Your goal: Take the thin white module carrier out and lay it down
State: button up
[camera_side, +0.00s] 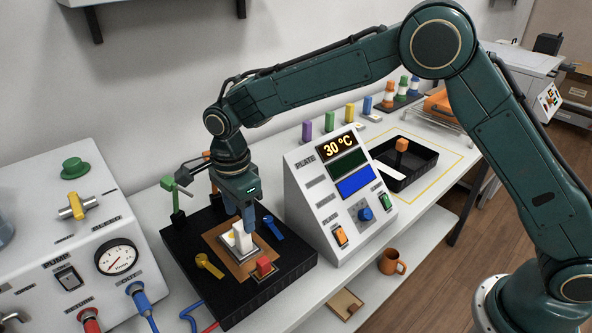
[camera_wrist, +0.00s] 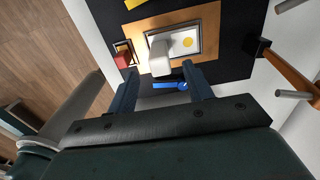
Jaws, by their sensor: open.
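The thin white module carrier (camera_wrist: 187,43) has a yellow round spot and an upright white block as its grip. It lies in a framed recess of the copper-coloured plate (camera_wrist: 209,20) on the black station. In the side view the carrier (camera_side: 241,240) is partly covered by my gripper (camera_side: 249,216). In the wrist view my gripper (camera_wrist: 160,82) is open, with two blue fingers spread apart and nothing between them. The white block stands just past the fingertips, within their spread. I cannot tell the exact height gap.
A red block (camera_side: 264,266) sits beside the carrier. Yellow (camera_side: 209,265) and blue (camera_side: 273,227) levers flank the plate, and a green-topped post (camera_side: 176,190) stands behind. The control console (camera_side: 341,195) reads 30 °C. Beyond it is a black tray (camera_side: 412,178) holding an orange-topped piece.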

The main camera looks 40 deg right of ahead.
aim_at(241, 224)
jog(key=shift+f, duration=2.05)
grip_shut()
